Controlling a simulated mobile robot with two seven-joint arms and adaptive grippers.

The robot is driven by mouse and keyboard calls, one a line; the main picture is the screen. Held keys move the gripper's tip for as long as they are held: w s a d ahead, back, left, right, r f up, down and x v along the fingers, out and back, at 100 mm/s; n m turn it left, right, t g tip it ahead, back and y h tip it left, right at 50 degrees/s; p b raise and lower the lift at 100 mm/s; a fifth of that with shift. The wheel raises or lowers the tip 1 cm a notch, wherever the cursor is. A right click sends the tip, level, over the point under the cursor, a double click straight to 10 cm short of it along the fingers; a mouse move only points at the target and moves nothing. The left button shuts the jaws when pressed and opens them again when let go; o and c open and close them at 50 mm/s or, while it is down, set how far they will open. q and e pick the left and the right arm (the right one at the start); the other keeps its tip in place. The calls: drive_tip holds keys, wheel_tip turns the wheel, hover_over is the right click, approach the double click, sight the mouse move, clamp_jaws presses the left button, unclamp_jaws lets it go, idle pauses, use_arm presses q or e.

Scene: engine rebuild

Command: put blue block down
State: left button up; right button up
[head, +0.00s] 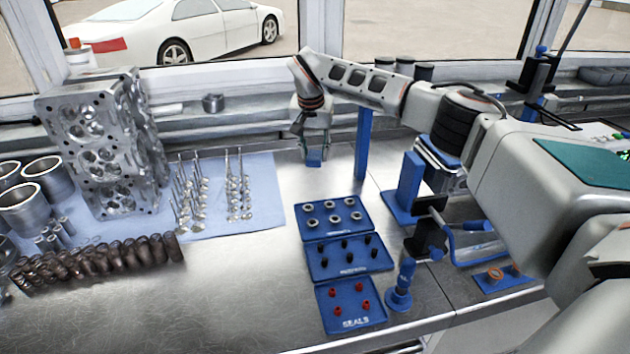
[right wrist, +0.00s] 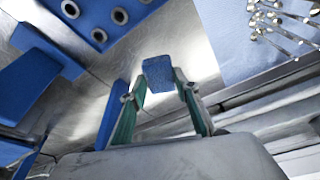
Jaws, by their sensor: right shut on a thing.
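The blue block (head: 314,158) is between the fingertips of my right gripper (head: 313,150), over the back part of the metal bench (head: 270,285). In the right wrist view the block (right wrist: 158,73) sits between the two green-padded fingers of the right gripper (right wrist: 157,88), which is shut on it. The fingers point down in the head view. I cannot tell whether the block's underside touches the bench. My left gripper is in neither view.
Blue trays with rings (head: 333,233), dark parts (head: 364,264) and red seals (head: 344,316) lie in front of the gripper. Upright valves (head: 247,190) stand on a blue mat to the left. A blue post (head: 363,150) stands close on the right.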

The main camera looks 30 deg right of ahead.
sight(313, 161)
wheel_tip(313, 161, down, 10)
drive_tip(key=shift+r+p, duration=0.1)
drive_tip(key=shift+p, duration=0.2)
idle(0.3)
drive_tip(key=o, duration=1)
drive_tip(key=b+v, duration=0.1)
drive_tip(key=v, duration=1.1)
drive_tip(key=shift+d, duration=0.1)
